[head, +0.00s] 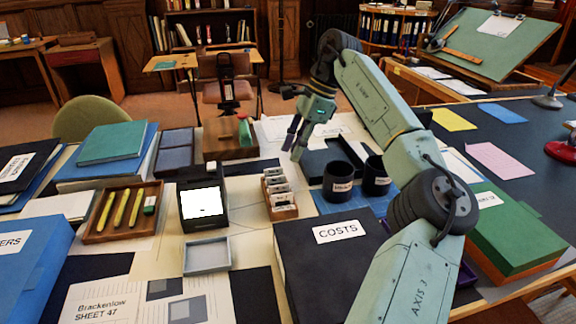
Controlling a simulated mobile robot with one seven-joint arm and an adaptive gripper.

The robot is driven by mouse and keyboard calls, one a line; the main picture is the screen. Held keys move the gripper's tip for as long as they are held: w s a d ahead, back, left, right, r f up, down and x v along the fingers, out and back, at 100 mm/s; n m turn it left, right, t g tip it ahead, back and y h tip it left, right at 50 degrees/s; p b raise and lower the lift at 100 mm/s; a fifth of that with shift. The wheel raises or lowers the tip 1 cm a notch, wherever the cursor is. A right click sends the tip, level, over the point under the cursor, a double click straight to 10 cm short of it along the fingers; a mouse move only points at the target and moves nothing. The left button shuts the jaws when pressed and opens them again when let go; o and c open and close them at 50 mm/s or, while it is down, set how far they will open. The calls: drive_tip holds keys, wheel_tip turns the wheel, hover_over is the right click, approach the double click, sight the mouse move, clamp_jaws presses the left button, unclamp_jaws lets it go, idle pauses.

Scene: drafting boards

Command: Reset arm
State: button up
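My gripper (297,140) hangs from my pale green arm above the back middle of the table. Its two dark fingers point down, with a gap between them and nothing seen in the gap. It is in front of the white sheet and to the right of a wooden block with a green item (243,131) on it. My arm reaches in from the lower right and bends at a high elbow. It hides part of the table's right side.
Below the gripper are a wooden rack of labelled pieces (284,212) and two black cups (338,186). A black box labelled COSTS (300,262) lies nearer. A pen tray (93,237), a black device with a white screen (189,220) and a green box (520,262) are also out.

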drive_tip(key=shift+d+r, duration=0.15)
drive_tip(key=shift+r, duration=0.35)
